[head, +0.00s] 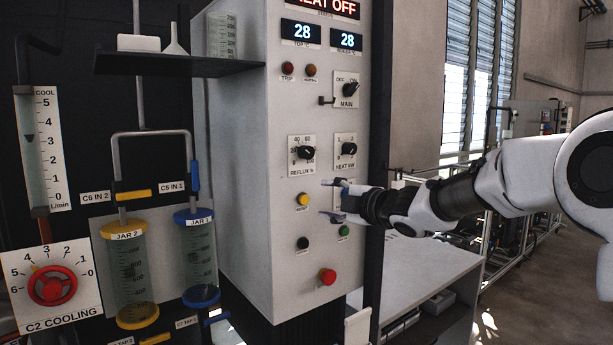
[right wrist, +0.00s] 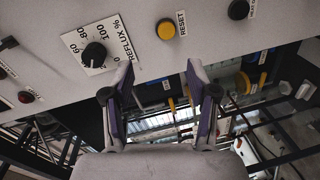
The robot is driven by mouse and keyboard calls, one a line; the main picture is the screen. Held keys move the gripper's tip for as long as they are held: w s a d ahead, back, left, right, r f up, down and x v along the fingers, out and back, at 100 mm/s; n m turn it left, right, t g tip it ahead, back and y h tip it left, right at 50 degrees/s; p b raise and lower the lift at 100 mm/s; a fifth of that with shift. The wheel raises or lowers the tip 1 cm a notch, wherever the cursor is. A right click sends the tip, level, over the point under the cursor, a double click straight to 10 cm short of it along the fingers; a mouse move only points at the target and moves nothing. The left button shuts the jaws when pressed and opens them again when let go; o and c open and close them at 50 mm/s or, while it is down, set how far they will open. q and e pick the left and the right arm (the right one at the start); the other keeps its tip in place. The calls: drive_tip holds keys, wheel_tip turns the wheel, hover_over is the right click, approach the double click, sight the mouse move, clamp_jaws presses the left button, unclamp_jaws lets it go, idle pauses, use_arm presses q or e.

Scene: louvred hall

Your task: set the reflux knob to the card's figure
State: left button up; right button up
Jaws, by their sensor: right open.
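The reflux knob (head: 306,153) is a black knob on a white scale plate labelled REFLUX %, on the light grey panel. The right wrist view shows the same knob (right wrist: 94,55) at upper left, with its scale figures around it; I cannot read its exact setting. My right gripper (head: 331,198) is open and empty in front of the panel, below and to the right of the knob. In the right wrist view its two fingers (right wrist: 160,82) stand apart, clear of the knob. I cannot make out a card with a figure. My left gripper is not in view.
The yellow reset button (head: 303,199) is close to the right gripper. The heat knob (head: 349,149), main switch (head: 350,89) and red button (head: 327,276) are on the same panel. A dark shelf (head: 180,65) juts out at left, above two jars.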

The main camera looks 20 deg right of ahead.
sight(309, 153)
wheel_tip(309, 153, up, 9)
drive_tip(key=s+d+n+t, duration=0.1)
drive_tip(key=s+n, duration=0.1)
drive_tip(key=shift+y, duration=0.3)
drive_tip(key=p+x, duration=0.1)
drive_tip(key=x, duration=0.2)
drive_tip(key=p+x, duration=0.2)
drive_tip(key=x, duration=0.1)
drive_tip(key=p+x, duration=0.1)
drive_tip(key=x, duration=0.2)
drive_tip(key=shift+w+d+r+p, duration=0.15)
drive_tip(key=shift+w+p, duration=0.25)
drive_tip(key=shift+w, duration=0.1)
drive_tip(key=shift+w+p, duration=0.2)
drive_tip(key=shift+p, duration=0.1)
